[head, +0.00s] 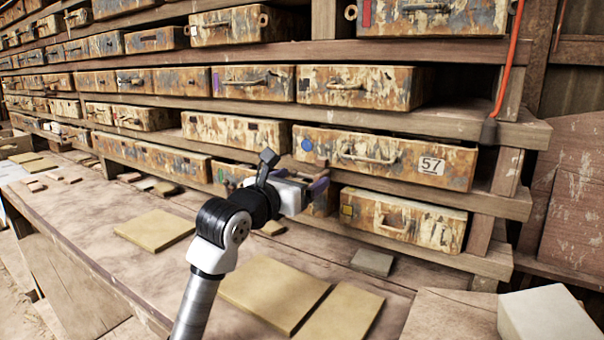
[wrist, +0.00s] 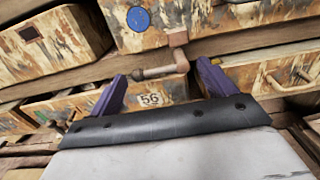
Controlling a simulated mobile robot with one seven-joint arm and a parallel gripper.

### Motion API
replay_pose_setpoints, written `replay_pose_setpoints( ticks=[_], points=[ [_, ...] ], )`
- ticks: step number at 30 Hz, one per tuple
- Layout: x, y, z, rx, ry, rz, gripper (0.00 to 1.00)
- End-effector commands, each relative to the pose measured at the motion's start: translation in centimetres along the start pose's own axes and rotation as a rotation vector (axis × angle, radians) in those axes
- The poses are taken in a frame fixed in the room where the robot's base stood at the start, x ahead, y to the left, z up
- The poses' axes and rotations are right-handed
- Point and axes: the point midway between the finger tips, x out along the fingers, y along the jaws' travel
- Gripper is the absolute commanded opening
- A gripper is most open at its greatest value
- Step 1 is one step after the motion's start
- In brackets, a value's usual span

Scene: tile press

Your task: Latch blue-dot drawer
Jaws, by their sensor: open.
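The blue-dot drawer (head: 430,160) is a rusty, paint-flaked box with a blue round dot, a bar handle (head: 368,156) and a "57" label. It sits on the shelf right of my gripper in the head view. In the wrist view its lower front (wrist: 115,15) with the dot shows at the top. My gripper (head: 318,186) is open and empty; its purple fingers (wrist: 160,82) stand apart below the dot. A brown L-shaped bar (wrist: 165,70) shows just beyond and between them. I cannot tell which drawer it belongs to, or whether a finger touches it. How far the blue-dot drawer is pushed in is unclear.
A drawer labelled "56" (wrist: 152,98) lies beyond the fingers. A yellow-marked drawer (head: 400,218) sits below the blue-dot one. Wooden shelf edges (head: 420,188) run close to my gripper. Tan tiles (head: 272,292) lie on the bench below. A red cord (head: 510,65) hangs at right.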

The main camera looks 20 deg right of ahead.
Motion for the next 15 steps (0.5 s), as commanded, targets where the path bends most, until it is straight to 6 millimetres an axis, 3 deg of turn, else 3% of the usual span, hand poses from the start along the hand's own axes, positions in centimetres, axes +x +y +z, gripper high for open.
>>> replay_pose_setpoints(
  ticks=[5, 14, 15],
  points=[
    [1.34, -0.02, 0.03, 0.000, 0.001, 0.000, 0.83],
    [1.49, -0.01, -0.01, 0.001, 0.000, 0.000, 0.83],
    [1.49, -0.01, -0.01, 0.001, 0.000, 0.000, 0.77]
  ],
)
